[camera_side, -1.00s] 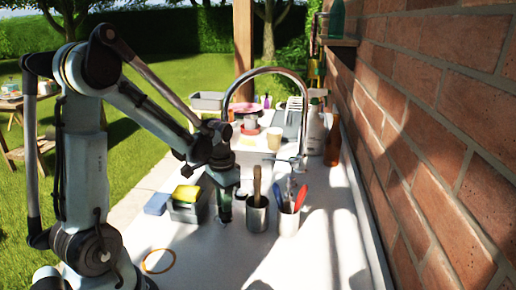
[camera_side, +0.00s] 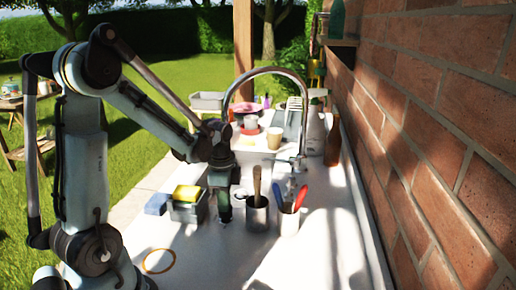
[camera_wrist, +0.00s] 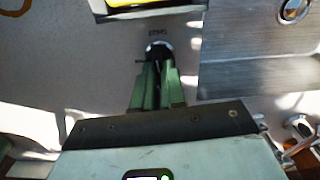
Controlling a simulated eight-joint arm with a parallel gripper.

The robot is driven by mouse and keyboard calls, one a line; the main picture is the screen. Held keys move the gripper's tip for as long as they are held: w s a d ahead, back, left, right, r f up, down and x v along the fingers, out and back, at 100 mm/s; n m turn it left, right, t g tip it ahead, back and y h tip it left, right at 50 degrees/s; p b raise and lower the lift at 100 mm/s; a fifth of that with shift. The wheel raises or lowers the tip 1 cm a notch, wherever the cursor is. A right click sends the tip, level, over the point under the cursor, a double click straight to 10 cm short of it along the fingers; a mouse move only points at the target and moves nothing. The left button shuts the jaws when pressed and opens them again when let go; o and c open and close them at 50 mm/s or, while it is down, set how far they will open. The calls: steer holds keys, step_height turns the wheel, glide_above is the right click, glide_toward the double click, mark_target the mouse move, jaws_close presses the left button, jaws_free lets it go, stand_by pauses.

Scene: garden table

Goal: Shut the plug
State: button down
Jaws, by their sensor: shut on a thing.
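My gripper (camera_wrist: 158,62) points down at the counter (camera_side: 190,250), with its green fingers close together. In the wrist view the fingertips are around a small dark piece, which I take to be the plug (camera_wrist: 157,48), with a pale round rim around it. Small lettering is printed on the counter just beyond it. In the side view my gripper (camera_side: 225,216) is low over the counter, between a grey caddy and a metal cup. The plug is hidden there behind the fingers. I cannot tell how far the plug is turned or seated.
A grey caddy (camera_side: 187,213) with a yellow sponge (camera_side: 187,193) stands close on the left, beside a blue block (camera_side: 156,204). A metal cup (camera_side: 257,217) and a white cup (camera_side: 289,222) stand close on the right. A steel basin (camera_wrist: 255,60) shows in the wrist view.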

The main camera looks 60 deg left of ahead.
steer(key=shift+w, duration=0.1)
stand_by(0.3)
steer(key=c, duration=1.2)
jaws_free()
step_height(320, 180, up, 12)
